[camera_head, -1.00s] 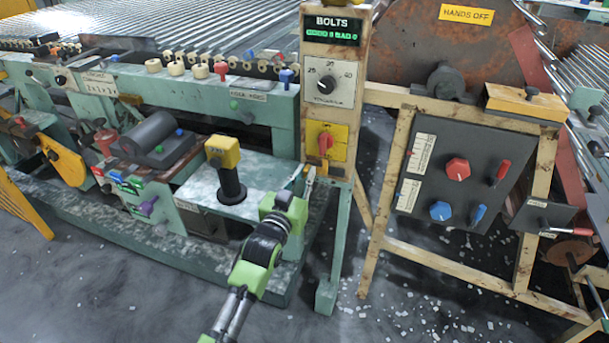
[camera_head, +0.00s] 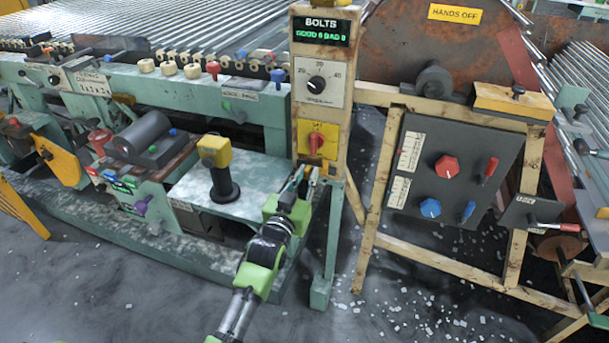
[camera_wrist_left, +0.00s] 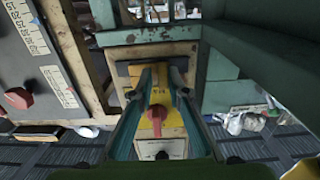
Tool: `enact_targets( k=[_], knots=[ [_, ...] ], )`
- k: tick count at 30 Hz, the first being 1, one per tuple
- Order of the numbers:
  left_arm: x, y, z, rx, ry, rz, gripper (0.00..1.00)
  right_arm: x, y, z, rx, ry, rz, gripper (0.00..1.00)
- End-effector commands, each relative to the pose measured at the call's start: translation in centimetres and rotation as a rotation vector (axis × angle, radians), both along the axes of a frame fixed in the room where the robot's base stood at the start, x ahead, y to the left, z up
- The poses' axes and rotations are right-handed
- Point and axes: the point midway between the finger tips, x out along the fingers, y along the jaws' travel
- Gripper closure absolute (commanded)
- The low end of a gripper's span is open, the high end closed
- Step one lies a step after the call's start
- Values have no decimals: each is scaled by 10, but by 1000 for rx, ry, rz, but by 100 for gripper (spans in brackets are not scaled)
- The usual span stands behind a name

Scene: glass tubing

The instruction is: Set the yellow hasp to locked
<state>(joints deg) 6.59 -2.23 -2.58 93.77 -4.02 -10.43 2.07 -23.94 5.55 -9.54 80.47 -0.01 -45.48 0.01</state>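A yellow plate (camera_head: 318,144) with a red turning handle (camera_head: 316,141) is on the wooden post below the dial; it is the likeliest yellow hasp, but I cannot tell for sure. Its lettering is too small to read. In the left wrist view the plate (camera_wrist_left: 158,96) and the red handle (camera_wrist_left: 157,115) show beyond and between my fingers. My left gripper (camera_head: 301,177) is just below the plate and slightly left of it in the head view. Its two fingers (camera_wrist_left: 157,75) are apart with nothing between them; I see no contact. My right gripper is not in view.
A green-lit BOLTS display (camera_head: 321,31) and a dial (camera_head: 317,84) are higher on the post. A yellow-topped black lever (camera_head: 219,170) stands on the bench left of my arm. A dark panel (camera_head: 455,150) with red and blue knobs is at the right.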

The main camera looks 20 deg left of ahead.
Motion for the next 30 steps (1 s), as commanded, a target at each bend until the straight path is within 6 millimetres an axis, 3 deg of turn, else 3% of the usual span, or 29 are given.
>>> enact_targets(
  k=[14,30],
  knots=[
    [-7,1,-1,0,1,2,74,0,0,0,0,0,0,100],
    [-104,3,-2,0,3,-1,74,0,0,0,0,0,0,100]
  ],
)
